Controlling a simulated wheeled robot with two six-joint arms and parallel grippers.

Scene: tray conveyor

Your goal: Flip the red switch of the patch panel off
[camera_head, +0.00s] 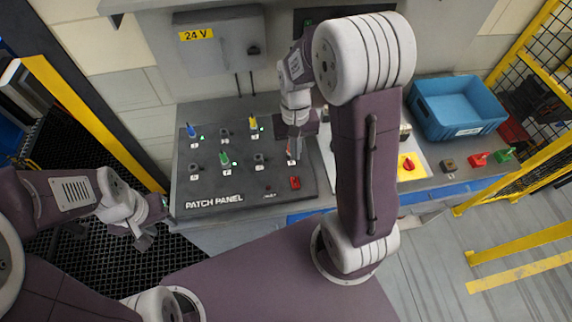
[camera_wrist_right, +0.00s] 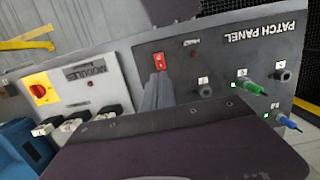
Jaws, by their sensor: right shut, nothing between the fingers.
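The dark grey patch panel (camera_head: 225,190) lies on the bench; it also shows in the right wrist view (camera_wrist_right: 220,50). Its red switch (camera_head: 295,183) sits near the front right corner. In the right wrist view the red switch (camera_wrist_right: 160,61) stands just beyond the tips of my right gripper (camera_wrist_right: 157,84). My right gripper (camera_head: 292,157) is shut and empty, pointing down over the panel a little behind the switch. Whether it touches the switch I cannot tell. My left gripper (camera_head: 150,232) hangs off the panel's left front; its jaw opening is unclear.
Blue (camera_head: 190,131), green (camera_head: 224,158) and yellow (camera_head: 253,123) plugs stand in the panel, beside black sockets. A module with a yellow-backed red knob (camera_head: 408,165), a blue bin (camera_head: 460,108) and small red and green blocks are right. A 24 V box (camera_head: 222,50) is behind.

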